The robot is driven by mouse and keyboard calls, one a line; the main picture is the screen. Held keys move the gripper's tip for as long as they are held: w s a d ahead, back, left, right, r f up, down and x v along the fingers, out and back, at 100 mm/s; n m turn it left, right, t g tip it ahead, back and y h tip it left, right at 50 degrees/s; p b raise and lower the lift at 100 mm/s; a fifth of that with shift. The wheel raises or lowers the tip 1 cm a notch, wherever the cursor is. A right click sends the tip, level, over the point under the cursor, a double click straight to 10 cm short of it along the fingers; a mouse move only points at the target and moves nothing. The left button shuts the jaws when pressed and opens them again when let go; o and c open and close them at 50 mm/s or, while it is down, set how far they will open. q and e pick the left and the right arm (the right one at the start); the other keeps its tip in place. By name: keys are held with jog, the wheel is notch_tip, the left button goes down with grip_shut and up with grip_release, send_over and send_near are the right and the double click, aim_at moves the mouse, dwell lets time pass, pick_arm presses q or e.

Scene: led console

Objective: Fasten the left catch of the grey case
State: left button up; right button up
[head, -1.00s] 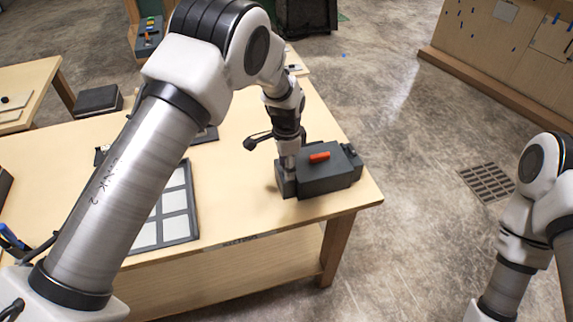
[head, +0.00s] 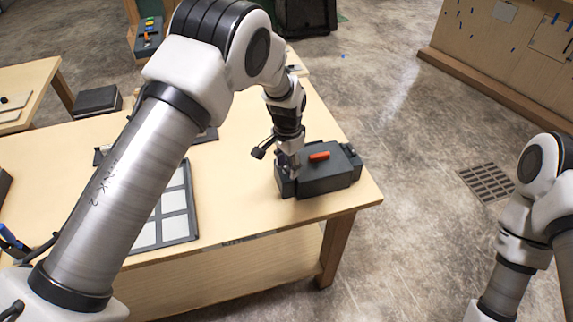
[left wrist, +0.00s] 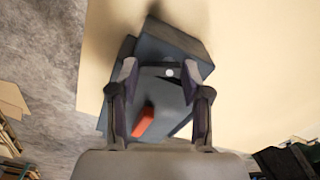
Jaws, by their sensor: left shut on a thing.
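The grey case (head: 330,180) with an orange-red handle (head: 319,156) sits near the table's right front corner. My left gripper (head: 289,172) is down at the left end of the case. In the left wrist view, its two fingers (left wrist: 165,85) stand apart on either side of a dark bar, taken as the left catch (left wrist: 158,72), with a small white dot beside it. The gripper is shut on this part; the exact contact is hard to see. The handle also shows in the left wrist view (left wrist: 143,122). My right gripper is out of view.
A panel with pale squares (head: 172,215) lies on the table (head: 240,205) left of the case. A dark box (head: 98,101) stands farther back at the left. The table edge is close to the case; open floor lies to the right.

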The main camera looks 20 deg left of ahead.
pick_arm(q)
jog(key=n, duration=0.6)
jog(key=shift+w+d+f+b, duration=0.1)
jog(key=shift+w+f+b, duration=0.1)
jog(key=shift+b, duration=0.15)
jog(key=n, duration=0.7)
jog(key=shift+w+b, duration=0.2)
jog(key=shift+b, duration=0.15)
jog(key=o, duration=1)
jog(key=shift+o, duration=0.8)
jog(key=shift+w, duration=0.15)
jog(key=shift+r, duration=0.1)
notch_tip(320, 180, up, 12)
